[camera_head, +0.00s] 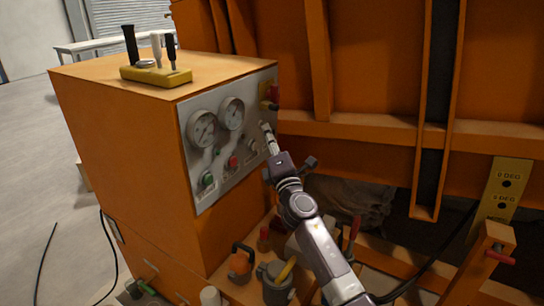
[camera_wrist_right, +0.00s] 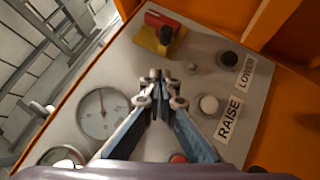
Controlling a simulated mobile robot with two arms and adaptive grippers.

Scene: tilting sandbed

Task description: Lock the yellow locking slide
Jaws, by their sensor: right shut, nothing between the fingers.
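A yellow piece (camera_wrist_right: 147,40), which looks like the locking slide, sits at the upper end of the grey control panel (camera_wrist_right: 125,60) in the right wrist view. A red block (camera_wrist_right: 165,20) and a dark knob (camera_wrist_right: 165,36) are against it. My right gripper (camera_head: 265,127) is shut and empty in front of the panel, just below the yellow piece. Its closed fingertips (camera_wrist_right: 160,76) point toward it, apart from it. My left gripper is out of view.
The panel carries two gauges (camera_head: 202,129), a RAISE button (camera_wrist_right: 209,104), a LOWER button (camera_wrist_right: 229,58) and coloured knobs. A yellow tool holder (camera_head: 155,76) stands on the orange cabinet (camera_head: 120,130). An orange frame and a yellow degree plate (camera_head: 505,185) are at right.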

